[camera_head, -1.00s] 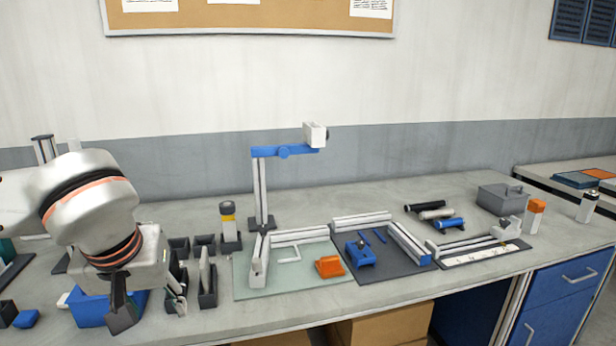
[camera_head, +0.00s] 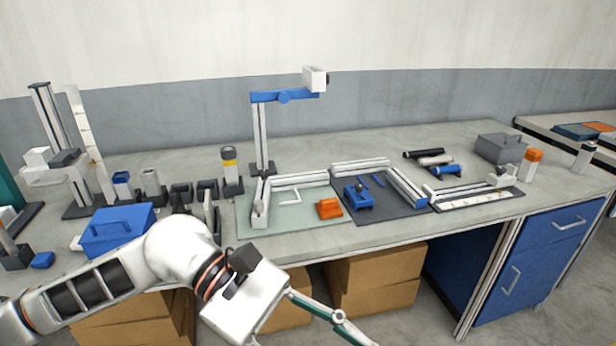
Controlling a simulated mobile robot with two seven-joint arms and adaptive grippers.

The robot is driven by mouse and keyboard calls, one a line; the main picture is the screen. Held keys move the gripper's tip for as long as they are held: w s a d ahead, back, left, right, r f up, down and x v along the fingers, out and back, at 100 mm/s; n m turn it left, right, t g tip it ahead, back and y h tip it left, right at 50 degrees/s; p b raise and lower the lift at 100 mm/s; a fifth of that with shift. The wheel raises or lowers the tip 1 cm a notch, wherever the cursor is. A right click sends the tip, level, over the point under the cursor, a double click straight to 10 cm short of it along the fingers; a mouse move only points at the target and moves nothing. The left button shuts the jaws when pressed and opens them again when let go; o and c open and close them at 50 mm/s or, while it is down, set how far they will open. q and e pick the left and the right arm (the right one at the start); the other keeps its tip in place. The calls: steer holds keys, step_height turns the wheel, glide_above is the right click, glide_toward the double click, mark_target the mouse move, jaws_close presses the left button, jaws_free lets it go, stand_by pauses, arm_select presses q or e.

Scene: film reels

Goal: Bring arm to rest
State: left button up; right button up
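My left arm enters from the lower left in front of the table. No object shows clearly between the fingers. My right gripper is not in view.
The grey table (camera_head: 385,150) bears a blue box with a handle (camera_head: 115,230), a blue-armed stand (camera_head: 261,140), a pale green mat (camera_head: 285,229), a dark mat (camera_head: 385,211) and a grey box (camera_head: 501,148). Cardboard boxes (camera_head: 375,280) and a blue cabinet (camera_head: 540,255) are below.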

arm_select(q)
steer(key=w+d+r+n+t+h, duration=0.1)
steer(key=w+r+n+t+h, duration=0.6)
steer(key=n+h, duration=0.7)
steer(key=w+a+f+n+t+y, duration=0.55)
steer(key=f+n+t, duration=0.2)
steer(key=n, duration=0.55)
steer(key=w+a+f+n+t+y, duration=0.4)
steer(key=w+f+n+t+y, duration=0.3)
steer(key=n, duration=0.7)
steer(key=s+a+f+n+y, duration=0.1)
steer(key=a+f+n+y, duration=0.3)
steer(key=f, duration=0.4)
steer(key=s+a+f+n+y, duration=0.1)
steer(key=a+f+n+y, duration=0.25)
steer(key=f+n, duration=0.35)
steer(key=s+a+f+n+g+y, duration=0.1)
steer(key=s+a+f+n+g, duration=0.1)
steer(key=s+f, duration=0.4)
steer(key=s+a+f+n+g+y, duration=0.2)
steer(key=s+a+f+n, duration=0.2)
steer(key=f, duration=0.8)
steer(key=s+a, duration=0.2)
steer(key=s, duration=0.1)
steer(key=shift+f+n+g+y, duration=0.3)
steer(key=shift+g, duration=0.05)
